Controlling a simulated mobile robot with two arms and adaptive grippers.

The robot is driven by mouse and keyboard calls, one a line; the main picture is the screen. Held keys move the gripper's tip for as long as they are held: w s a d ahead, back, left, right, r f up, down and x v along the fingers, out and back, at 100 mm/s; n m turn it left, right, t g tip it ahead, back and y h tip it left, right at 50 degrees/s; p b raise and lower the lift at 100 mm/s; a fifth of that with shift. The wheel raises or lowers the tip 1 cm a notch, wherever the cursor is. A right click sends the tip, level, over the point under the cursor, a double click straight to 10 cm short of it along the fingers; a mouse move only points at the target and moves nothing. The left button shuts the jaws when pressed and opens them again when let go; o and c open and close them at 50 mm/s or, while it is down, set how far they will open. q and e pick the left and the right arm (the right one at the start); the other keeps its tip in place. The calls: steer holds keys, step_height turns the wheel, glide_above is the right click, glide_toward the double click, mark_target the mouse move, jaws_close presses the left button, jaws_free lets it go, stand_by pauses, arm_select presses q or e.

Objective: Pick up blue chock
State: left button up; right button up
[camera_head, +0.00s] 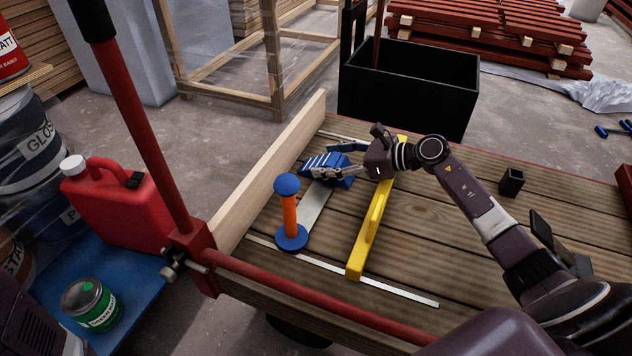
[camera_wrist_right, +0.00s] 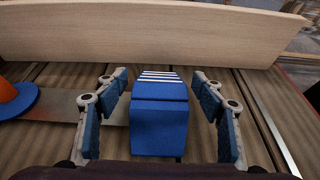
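The blue chock (camera_head: 341,178) lies on the wooden table top near the light upright board, with white stripes on its sloped end. My right gripper (camera_head: 328,161) is over the chock with its fingers spread to either side. In the right wrist view the chock (camera_wrist_right: 158,125) sits between the two blue-padded fingers of the gripper (camera_wrist_right: 164,105). A gap shows on each side, so the fingers do not touch it. The chock's striped end points towards the board. My left gripper is not in view.
A light board (camera_head: 270,170) stands along the table's left edge. An orange-handled tool with blue ends (camera_head: 289,215) stands near the chock; a yellow level (camera_head: 368,228) lies to the right. A small black holder (camera_head: 511,182) stands further right. Red bars edge the near side.

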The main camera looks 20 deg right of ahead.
steer(key=c, duration=1.5)
steer(key=shift+r, duration=0.1)
